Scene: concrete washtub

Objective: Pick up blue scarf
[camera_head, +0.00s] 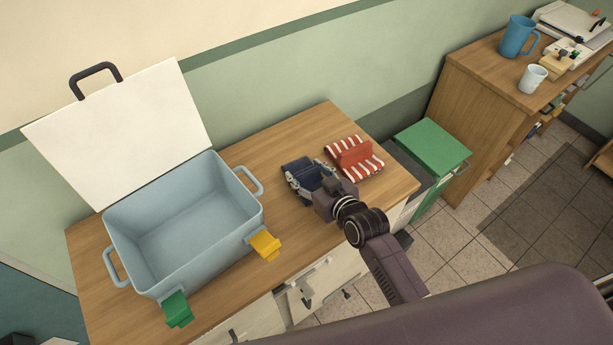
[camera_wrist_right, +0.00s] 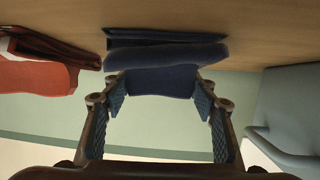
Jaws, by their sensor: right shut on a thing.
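The dark blue scarf (camera_head: 297,168) is a folded bundle on the wooden counter, between the tub and a striped cloth. My right gripper (camera_head: 311,182) reaches it from the front right and is shut on it. In the right wrist view the two fingers of my right gripper (camera_wrist_right: 160,95) stand on either side of the blue scarf's (camera_wrist_right: 165,53) hanging middle part. Whether the scarf is clear of the counter I cannot tell. My left gripper is not in view.
A red-and-white striped cloth with a red fold (camera_head: 354,157) lies close to the right of the scarf. A grey-blue tub (camera_head: 207,262) with an open white lid (camera_head: 120,135) stands on the left. A green-lidded bin (camera_head: 432,147) stands beyond the counter's right end.

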